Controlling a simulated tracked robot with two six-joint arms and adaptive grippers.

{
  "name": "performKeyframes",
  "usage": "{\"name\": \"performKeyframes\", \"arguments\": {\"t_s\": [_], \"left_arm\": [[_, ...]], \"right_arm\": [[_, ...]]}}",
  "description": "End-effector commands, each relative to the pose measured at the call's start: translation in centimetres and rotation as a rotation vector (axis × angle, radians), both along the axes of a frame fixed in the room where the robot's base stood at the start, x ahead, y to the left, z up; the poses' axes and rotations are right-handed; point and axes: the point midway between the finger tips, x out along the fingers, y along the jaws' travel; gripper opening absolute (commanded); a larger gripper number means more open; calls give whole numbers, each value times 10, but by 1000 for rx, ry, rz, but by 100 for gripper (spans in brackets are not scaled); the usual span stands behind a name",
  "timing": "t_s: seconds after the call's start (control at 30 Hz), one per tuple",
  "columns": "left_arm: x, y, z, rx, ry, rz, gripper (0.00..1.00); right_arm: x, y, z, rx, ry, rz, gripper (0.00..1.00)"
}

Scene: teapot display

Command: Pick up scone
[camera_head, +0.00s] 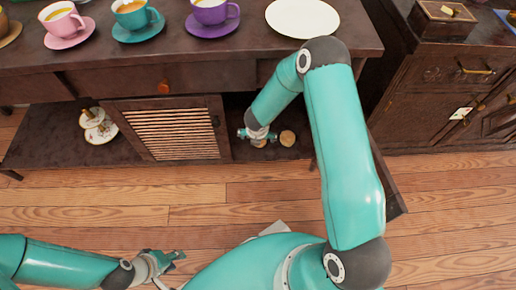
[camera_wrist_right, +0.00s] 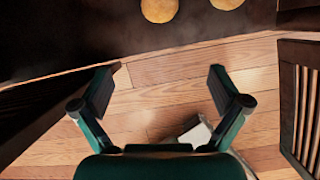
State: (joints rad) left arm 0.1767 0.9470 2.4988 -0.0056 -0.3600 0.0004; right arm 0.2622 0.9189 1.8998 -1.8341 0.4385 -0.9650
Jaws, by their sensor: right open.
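Two round golden-brown scones lie on the dark lower shelf of the table. One scone (camera_head: 287,138) is in plain sight just right of my right gripper (camera_head: 257,134); the other is partly hidden below that gripper. In the right wrist view the two scones (camera_wrist_right: 159,9) (camera_wrist_right: 227,3) are at the top edge, beyond the fingertips. There my right gripper (camera_wrist_right: 160,82) is open, with nothing between its fingers. My left gripper (camera_head: 168,267) is low over the floor at the bottom left, its fingers apart and empty, far from the scones.
The tabletop (camera_head: 210,55) above the shelf holds several cups on saucers and a white plate (camera_head: 302,18). A slatted door (camera_head: 175,132) stands left of the scones. White dishes (camera_head: 100,132) sit further left on the shelf. A dark cabinet (camera_head: 440,95) stands at right. Wooden floor is open in front.

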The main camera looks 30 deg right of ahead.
Motion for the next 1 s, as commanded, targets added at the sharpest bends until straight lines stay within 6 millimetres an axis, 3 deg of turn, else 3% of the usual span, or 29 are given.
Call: {"name": "performKeyframes", "arguments": {"t_s": [0.03, 0.27, 0.6, 1.0], "left_arm": [[0, 0, -10, 0, -1, 0, 36], [0, 0, -18, 0, -1, 0, 36], [0, 0, -36, 0, -1, 0, 36], [0, 0, -46, 0, 0, 0, 36]], "right_arm": [[7, -6, -7, -30, -15, 33, 99], [22, -18, -27, -66, -27, 78, 99], [43, -33, -93, -63, -26, 76, 99], [55, -42, -123, -62, -27, 73, 99]]}}
